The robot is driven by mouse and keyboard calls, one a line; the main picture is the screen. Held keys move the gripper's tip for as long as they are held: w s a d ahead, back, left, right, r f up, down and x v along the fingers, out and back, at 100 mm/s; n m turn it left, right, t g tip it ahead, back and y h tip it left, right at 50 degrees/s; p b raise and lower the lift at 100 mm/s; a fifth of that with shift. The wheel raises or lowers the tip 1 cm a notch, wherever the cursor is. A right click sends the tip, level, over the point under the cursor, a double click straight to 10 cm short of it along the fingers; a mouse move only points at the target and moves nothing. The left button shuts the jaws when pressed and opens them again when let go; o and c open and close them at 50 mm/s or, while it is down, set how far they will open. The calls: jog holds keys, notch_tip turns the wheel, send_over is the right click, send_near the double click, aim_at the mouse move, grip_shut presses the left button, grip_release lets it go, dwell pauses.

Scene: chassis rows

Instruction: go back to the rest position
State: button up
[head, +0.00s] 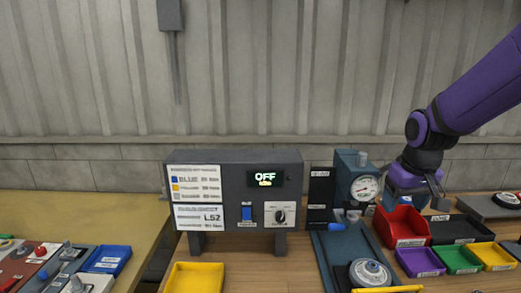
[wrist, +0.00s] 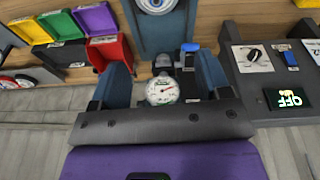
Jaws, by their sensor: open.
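My gripper (wrist: 162,62) is open, its two blue-grey fingers spread, with nothing between their tips. In the wrist view a round white gauge (wrist: 162,91) shows between the fingers; I cannot tell how far it is from them. In the head view my purple arm comes in from the upper right and bends down to my gripper (head: 425,192), which is above the right part of the bench, just right of the blue-grey gauge unit (head: 346,172) and behind the red bin (head: 404,226). The fingertips are hard to make out there.
A grey control box (head: 233,163) reading OFF stands mid-bench. Purple (head: 419,262), green (head: 456,259) and yellow (head: 493,256) bins stand front right, near a black tray (head: 460,229). A blue fixture with a round part (head: 369,272) lies in front of the gauge unit.

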jog(key=s+a+r+t, duration=0.1)
jog(key=s+r, duration=0.4)
jog(key=s, duration=0.5)
jog(key=s+a+r+t, duration=0.1)
jog(key=s+r+t, duration=0.1)
jog(key=s+r, duration=0.4)
jog(key=s, duration=0.4)
jog(key=shift+r+m, duration=0.2)
jog(key=shift+m, duration=0.2)
jog(key=shift+c, duration=0.4)
